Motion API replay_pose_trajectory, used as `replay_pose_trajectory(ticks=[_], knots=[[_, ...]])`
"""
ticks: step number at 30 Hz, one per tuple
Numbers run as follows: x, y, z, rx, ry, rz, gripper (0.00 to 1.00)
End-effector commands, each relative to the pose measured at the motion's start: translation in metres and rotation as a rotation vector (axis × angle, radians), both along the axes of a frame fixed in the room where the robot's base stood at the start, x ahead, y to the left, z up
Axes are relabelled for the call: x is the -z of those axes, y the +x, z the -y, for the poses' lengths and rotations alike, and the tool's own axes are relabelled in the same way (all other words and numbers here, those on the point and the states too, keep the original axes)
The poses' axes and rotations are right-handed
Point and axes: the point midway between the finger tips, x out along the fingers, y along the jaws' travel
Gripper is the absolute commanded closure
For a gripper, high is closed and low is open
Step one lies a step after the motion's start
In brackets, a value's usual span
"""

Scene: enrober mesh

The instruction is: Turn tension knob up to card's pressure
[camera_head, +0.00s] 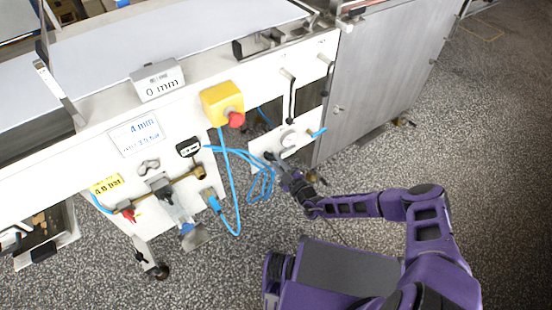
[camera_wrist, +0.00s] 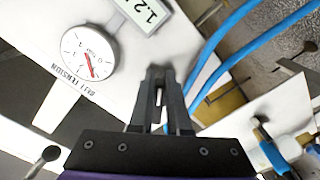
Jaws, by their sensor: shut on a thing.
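My gripper (camera_head: 274,162) reaches the white lower panel (camera_head: 258,150) of the machine, just below a round gauge (camera_head: 288,139). In the wrist view its two dark fingers (camera_wrist: 160,88) are close together on the tension knob, which they mostly hide. The gauge (camera_wrist: 88,52) there has a white dial and a red needle, with a belt tension label beside it. A digital display (camera_wrist: 146,10) near it reads about 1.2; its unit is cut off. The white card (camera_head: 137,135) shows 4 mm and a smaller bar value that looks like 3.0.
A yellow box with a red button (camera_head: 236,119) sits above left. Blue hoses (camera_head: 262,185) hang beside my gripper. A yellow label (camera_head: 105,185), a valve with a red handle (camera_head: 130,214) and a 0 mm display (camera_head: 158,82) are further left. A steel cabinet (camera_head: 385,75) stands right.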

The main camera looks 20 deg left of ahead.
Motion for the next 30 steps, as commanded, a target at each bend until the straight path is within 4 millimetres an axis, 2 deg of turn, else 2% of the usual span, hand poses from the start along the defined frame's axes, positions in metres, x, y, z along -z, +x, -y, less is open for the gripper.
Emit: replay_pose_trajectory(ticks=[18, 30], knots=[[0.006, -0.010, -0.008, 0.000, 0.345, -0.406, 1.00], [0.007, -0.013, -0.010, 0.001, 0.445, -0.522, 1.00]])
